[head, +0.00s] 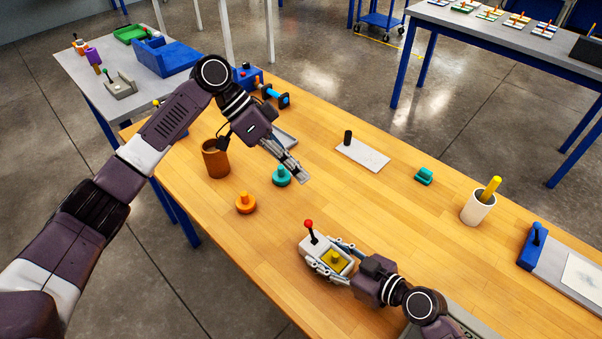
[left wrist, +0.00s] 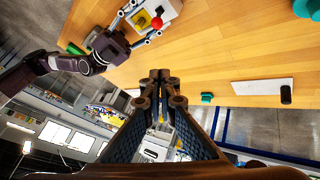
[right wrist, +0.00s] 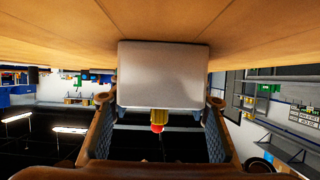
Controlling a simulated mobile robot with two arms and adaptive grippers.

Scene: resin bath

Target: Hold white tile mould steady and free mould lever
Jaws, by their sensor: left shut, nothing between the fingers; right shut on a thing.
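The white tile mould (head: 322,264) stands on the wooden table near its front edge, with a yellow knobbed piece (head: 335,258) in it. The mould lever (head: 310,230) is a black stick with a red ball top at the mould's left end. My right gripper (head: 331,264) is shut on the mould, one finger on each side. In the right wrist view the mould's white side (right wrist: 160,75) fills the space between the fingers. My left gripper (head: 303,178) is shut and empty, above the table beyond the mould. The left wrist view shows the mould (left wrist: 150,12) and red lever ball (left wrist: 157,22).
An orange knobbed disc (head: 246,203), a teal knobbed disc (head: 281,176) and a brown cup (head: 216,160) stand left of the mould. A white plate (head: 363,155), a teal block (head: 424,176) and a white cup (head: 477,207) are farther back.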

